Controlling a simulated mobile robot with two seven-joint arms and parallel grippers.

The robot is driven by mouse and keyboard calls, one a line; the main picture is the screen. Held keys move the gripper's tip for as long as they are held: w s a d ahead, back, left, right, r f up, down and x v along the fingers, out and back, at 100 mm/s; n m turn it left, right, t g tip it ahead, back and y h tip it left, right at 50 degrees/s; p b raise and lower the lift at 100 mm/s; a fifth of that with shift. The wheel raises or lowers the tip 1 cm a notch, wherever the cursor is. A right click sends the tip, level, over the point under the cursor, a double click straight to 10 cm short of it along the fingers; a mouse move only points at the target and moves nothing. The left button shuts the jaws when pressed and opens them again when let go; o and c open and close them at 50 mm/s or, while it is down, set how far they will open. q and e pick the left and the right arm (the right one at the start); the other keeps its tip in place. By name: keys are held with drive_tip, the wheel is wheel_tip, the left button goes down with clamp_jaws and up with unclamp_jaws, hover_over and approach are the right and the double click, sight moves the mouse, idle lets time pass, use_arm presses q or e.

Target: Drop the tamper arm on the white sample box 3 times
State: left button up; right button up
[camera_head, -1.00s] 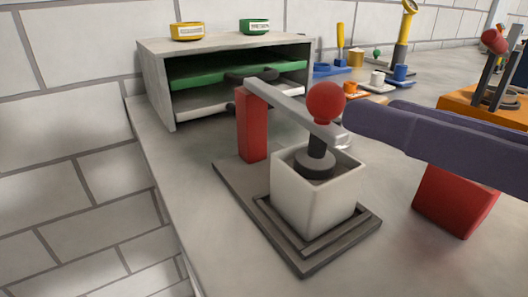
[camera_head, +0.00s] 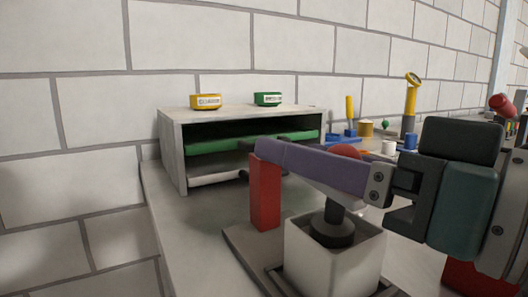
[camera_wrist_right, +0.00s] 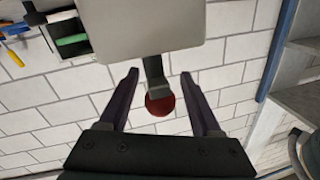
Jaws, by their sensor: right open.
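The white sample box (camera_head: 332,258) stands on a grey stepped base at the lower middle of the head view. The tamper arm is pivoted on a red post (camera_head: 265,195); its bar is mostly hidden behind my finger. Its dark round foot (camera_head: 332,232) is at the box's open top; I cannot tell whether it touches the contents. My right gripper (camera_head: 262,152) is open, its near finger crossing in front of the red ball knob (camera_head: 346,150). In the right wrist view the knob (camera_wrist_right: 160,103) lies between the two spread purple fingers. My left gripper is not in view.
A grey shelf unit (camera_head: 172,155) with a green tray (camera_head: 215,146) stands behind, with a yellow box (camera_head: 206,102) and a green box (camera_head: 268,99) on top. Small coloured tools stand at the back right. A brick wall closes the back.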

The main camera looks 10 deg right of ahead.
drive_tip(key=shift+w, duration=0.1)
drive_tip(key=shift+c, duration=0.3)
drive_tip(key=c, duration=0.9)
clamp_jaws()
drive_tip(key=shift+a+r, duration=0.1)
drive_tip(key=shift+r, duration=0.05)
